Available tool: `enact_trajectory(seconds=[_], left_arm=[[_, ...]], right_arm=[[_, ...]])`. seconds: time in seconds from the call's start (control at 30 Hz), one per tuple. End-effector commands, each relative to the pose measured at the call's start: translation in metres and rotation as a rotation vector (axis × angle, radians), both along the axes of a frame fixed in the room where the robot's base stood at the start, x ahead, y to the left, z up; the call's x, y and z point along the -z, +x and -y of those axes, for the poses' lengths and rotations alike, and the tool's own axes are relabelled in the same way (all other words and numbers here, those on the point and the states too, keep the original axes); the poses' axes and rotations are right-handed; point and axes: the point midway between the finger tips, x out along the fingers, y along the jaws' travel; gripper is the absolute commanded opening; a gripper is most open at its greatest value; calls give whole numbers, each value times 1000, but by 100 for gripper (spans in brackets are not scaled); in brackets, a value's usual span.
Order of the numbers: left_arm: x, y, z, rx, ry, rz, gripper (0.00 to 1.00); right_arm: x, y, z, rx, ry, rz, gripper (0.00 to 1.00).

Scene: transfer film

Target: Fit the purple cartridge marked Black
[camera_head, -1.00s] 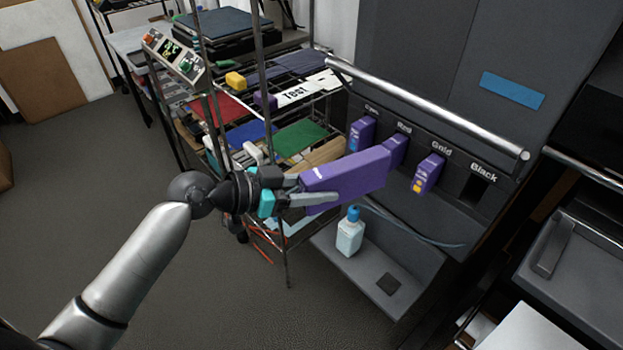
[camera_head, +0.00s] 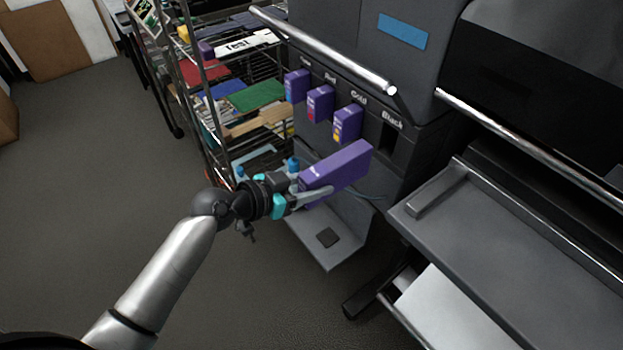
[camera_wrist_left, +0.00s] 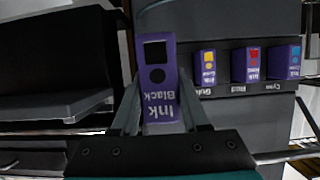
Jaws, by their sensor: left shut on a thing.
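My left gripper (camera_head: 308,192) is shut on the purple cartridge (camera_head: 343,168), which it holds in the air before the machine's slot panel. In the left wrist view the cartridge (camera_wrist_left: 158,85) shows a black square and the words "Ink Black" upside down between the fingers. The slot labelled Black (camera_head: 387,142) is an empty dark opening, up and to the right of the held cartridge and apart from it. Purple cartridges sit in the Cyan (camera_head: 297,86), Red (camera_head: 320,103) and Gold (camera_head: 347,124) slots. My right gripper is not in view.
A metal bar (camera_head: 325,48) runs above the slots. A grey shelf (camera_head: 335,250) juts out below, with a blue-capped bottle (camera_head: 293,165) partly hidden by my gripper. A wire rack (camera_head: 190,110) stands left. A grey tray (camera_head: 500,225) projects at right. The floor at left is clear.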

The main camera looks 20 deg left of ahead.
Motion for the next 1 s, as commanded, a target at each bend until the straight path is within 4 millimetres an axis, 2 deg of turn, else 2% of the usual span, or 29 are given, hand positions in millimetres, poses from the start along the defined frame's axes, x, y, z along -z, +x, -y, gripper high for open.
enact_trajectory(seconds=[0.4, 1.0], left_arm=[[-3, 2, 1, -1, -2, 7, 0], [-3, 42, 32, -1, -5, 7, 0]], right_arm=[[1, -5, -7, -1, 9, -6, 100], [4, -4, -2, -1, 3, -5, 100]])
